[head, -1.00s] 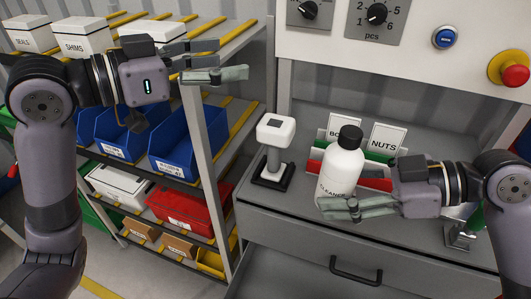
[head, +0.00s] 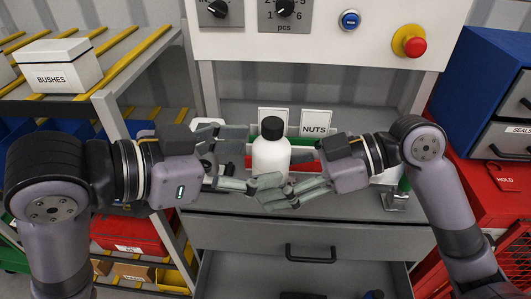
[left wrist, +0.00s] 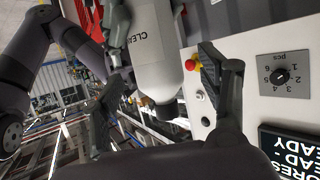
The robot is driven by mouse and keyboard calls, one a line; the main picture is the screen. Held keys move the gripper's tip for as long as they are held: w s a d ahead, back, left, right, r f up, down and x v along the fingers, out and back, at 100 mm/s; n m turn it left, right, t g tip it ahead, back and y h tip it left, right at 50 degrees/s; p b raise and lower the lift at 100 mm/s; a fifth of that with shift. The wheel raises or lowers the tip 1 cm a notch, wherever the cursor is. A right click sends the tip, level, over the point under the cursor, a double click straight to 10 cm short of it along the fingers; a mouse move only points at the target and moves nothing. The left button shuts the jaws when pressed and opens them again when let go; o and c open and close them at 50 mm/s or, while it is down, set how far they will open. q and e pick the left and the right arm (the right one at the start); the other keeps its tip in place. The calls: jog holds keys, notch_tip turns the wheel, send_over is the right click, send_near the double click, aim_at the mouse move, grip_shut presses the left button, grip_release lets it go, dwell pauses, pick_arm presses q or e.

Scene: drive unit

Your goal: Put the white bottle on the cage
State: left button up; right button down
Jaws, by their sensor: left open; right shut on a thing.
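The white bottle (head: 270,158) with a black cap is upright in the middle of the head view. My right gripper (head: 292,187) is shut on its lower part from the right. My left gripper (head: 254,158) is open beside the bottle on the left, one finger near its upper side and one near its base. The left wrist view shows the bottle (left wrist: 156,50) between and beyond the open left fingers (left wrist: 160,90); I cannot tell whether they touch it. A red mesh structure, likely the cage (head: 516,250), is partly visible at the lower right edge.
The grey workbench (head: 235,236) with a drawer lies behind and below the bottle. Label cards, including NUTS (head: 316,122), stand behind it. Shelves with a BUSHES box (head: 58,66) are at left.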

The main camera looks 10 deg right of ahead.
aim_at(254, 157)
pick_arm(q)
jog(key=shift+x, duration=1.95)
jog(key=shift+c, duration=0.2)
jog(key=shift+w+a, duration=0.15)
jog(key=c, duration=1.5)
pick_arm(e)
jog(key=shift+s, duration=0.1)
pick_arm(q)
grip_shut()
pick_arm(e)
jog(key=c, duration=1.2)
grip_release()
jog(key=o, duration=0.4)
jog(key=shift+o, duration=0.2)
